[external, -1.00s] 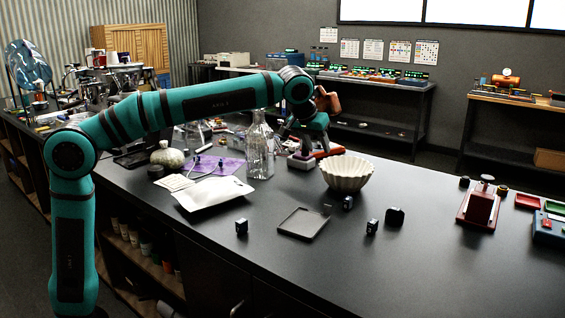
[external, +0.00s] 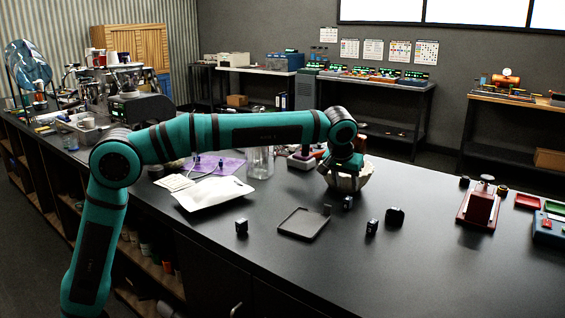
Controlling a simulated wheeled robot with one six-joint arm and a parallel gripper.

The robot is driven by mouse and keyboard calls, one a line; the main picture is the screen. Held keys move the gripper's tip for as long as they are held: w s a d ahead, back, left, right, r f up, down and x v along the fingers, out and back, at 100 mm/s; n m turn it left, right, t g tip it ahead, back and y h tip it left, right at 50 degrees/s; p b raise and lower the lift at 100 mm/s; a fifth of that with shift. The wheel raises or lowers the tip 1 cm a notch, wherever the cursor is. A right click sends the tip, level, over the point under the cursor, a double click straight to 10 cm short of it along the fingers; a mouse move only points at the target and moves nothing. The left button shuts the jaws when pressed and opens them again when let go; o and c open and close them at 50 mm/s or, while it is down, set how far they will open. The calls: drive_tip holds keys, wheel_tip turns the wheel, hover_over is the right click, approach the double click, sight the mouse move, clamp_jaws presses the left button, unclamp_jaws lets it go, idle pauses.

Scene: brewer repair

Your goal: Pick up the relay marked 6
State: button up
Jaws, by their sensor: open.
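Several small dark blocks that look like relays stand on the black bench. One relay (external: 241,228) is left of the flat tray (external: 303,223). Another relay (external: 371,227) is right of the tray, and a third (external: 348,203) is just in front of the pale fluted bowl (external: 368,178). Their markings are too small to read, so I cannot tell which is marked 6. My gripper (external: 343,186) is open, pointing down, and hides part of the bowl. It appears above or behind the relay near the bowl; its fingertips are hard to make out.
A dark rounded item (external: 394,216) stands right of the relays. A red-based device (external: 481,207) is at right. The bench front is clear.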

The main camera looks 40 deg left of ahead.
sight(348, 198)
drive_tip(key=shift+x, duration=4.3)
drive_tip(key=shift+c, duration=0.3)
clamp_jaws()
